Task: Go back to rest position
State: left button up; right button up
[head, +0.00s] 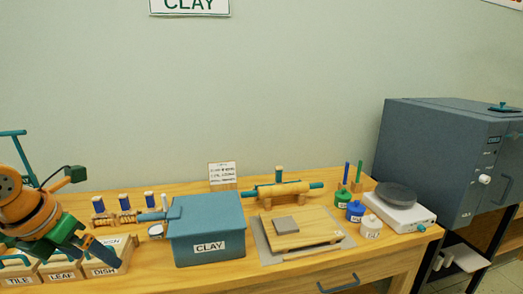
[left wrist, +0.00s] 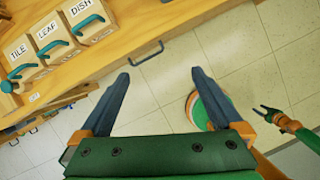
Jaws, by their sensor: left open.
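My left gripper (head: 108,250) is at the lower left of the head view, in front of the left end of the wooden counter (head: 255,276). In the left wrist view its two dark blue fingers (left wrist: 162,78) are spread apart with only tiled floor between them, so it is open and empty. A small dark forked end on a teal and orange arm (left wrist: 284,120) shows at the right of the left wrist view. The head view does not show my right gripper.
Wooden boxes labelled TILE, LEAF and DISH (left wrist: 86,10) stand at the counter's left end. A blue CLAY bin (head: 207,220), a board (head: 300,234), a rolling pin (head: 282,191), small jars (head: 355,211) and a scale (head: 398,212) follow rightward. A grey kiln (head: 430,150) stands at the right.

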pick_arm(q)
jog(key=w+d+f+n+t+h, duration=0.1)
jog(key=w+d+f+n+h, duration=0.2)
jog(key=d+h, duration=0.5)
jog(key=w+d+f+n+h, duration=0.1)
jog(key=w+d+f+h, duration=0.4)
jog(key=d, duration=0.7)
notch_tip(320, 180, down, 12)
jog(key=w+a+n+t+y+p, duration=0.1)
jog(key=w+a+n+t+y, duration=0.15)
jog(key=n+t, duration=0.75)
jog(key=s+a+f+n+g+y, duration=0.3)
jog(key=s+f+n+y, duration=0.2)
jog(key=s+f+n, duration=0.5)
jog(key=s+a+f+n+g+y, duration=0.35)
jog(key=s+f+n+y, duration=0.2)
jog(key=f, duration=0.85)
jog(key=s+f+n+g, duration=0.3)
jog(key=s+f+g, duration=0.1)
jog(key=s, duration=1)
jog(key=s+d+f+n+g, duration=0.1)
jog(key=s+f+n+g, duration=0.2)
jog(key=s, duration=1.2)
notch_tip(320, 180, down, 4)
jog(key=shift+d+r+g+y+p, duration=0.15)
jog(key=shift+d+g+y+p, duration=0.15)
jog(key=shift+g+y+p, duration=0.2)
pick_arm(e)
jog(key=shift+r, duration=0.9)
